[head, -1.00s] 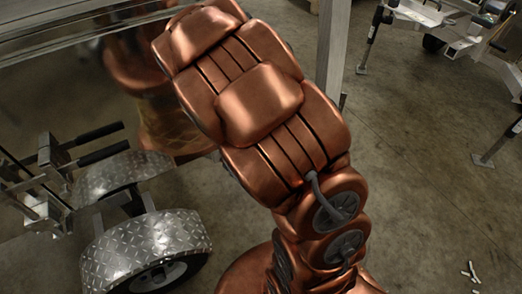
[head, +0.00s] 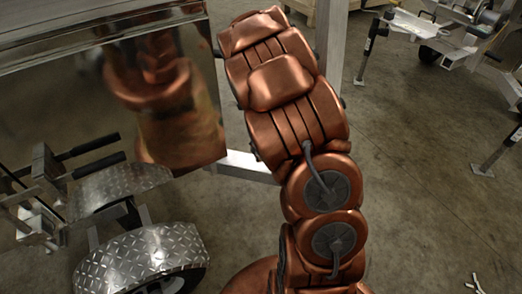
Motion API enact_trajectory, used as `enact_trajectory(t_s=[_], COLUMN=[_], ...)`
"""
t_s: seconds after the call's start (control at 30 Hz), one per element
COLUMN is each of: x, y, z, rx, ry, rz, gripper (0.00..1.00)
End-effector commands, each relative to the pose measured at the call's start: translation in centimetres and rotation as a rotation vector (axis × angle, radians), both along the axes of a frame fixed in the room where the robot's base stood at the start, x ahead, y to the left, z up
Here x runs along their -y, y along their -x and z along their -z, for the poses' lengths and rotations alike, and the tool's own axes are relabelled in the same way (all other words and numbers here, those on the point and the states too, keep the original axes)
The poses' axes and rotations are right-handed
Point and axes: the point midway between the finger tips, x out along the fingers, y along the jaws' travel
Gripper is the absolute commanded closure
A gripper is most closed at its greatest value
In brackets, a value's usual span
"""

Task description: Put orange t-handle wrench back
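The orange t-handle wrench is not visible in the head view. My copper-coloured arm rises through the middle of the view and leans to the upper left. My gripper is not in view; the far end of the arm near the top hides whatever lies behind it.
A polished metal panel (head: 60,105) fills the upper left and reflects my arm. A trailer wheel under a diamond-plate fender (head: 140,255) stands at lower left. A metal post (head: 331,40) rises behind my arm. Another trailer (head: 450,40) stands at upper right. The concrete floor (head: 410,190) at right is mostly clear.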

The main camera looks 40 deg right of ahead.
Motion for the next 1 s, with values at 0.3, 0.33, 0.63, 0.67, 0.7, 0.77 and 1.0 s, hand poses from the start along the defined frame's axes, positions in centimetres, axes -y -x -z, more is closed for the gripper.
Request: enact_trajectory(t_s=[0.3,0.33,0.63,0.67,0.7,0.77,1.0], x=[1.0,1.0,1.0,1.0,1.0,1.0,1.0], y=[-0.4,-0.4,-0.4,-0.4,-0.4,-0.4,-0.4], z=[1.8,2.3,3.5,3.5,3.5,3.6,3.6], rx=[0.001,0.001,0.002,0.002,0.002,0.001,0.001], ry=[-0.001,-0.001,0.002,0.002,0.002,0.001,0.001], rz=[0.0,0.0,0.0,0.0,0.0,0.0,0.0], gripper=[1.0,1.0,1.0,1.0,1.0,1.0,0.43])
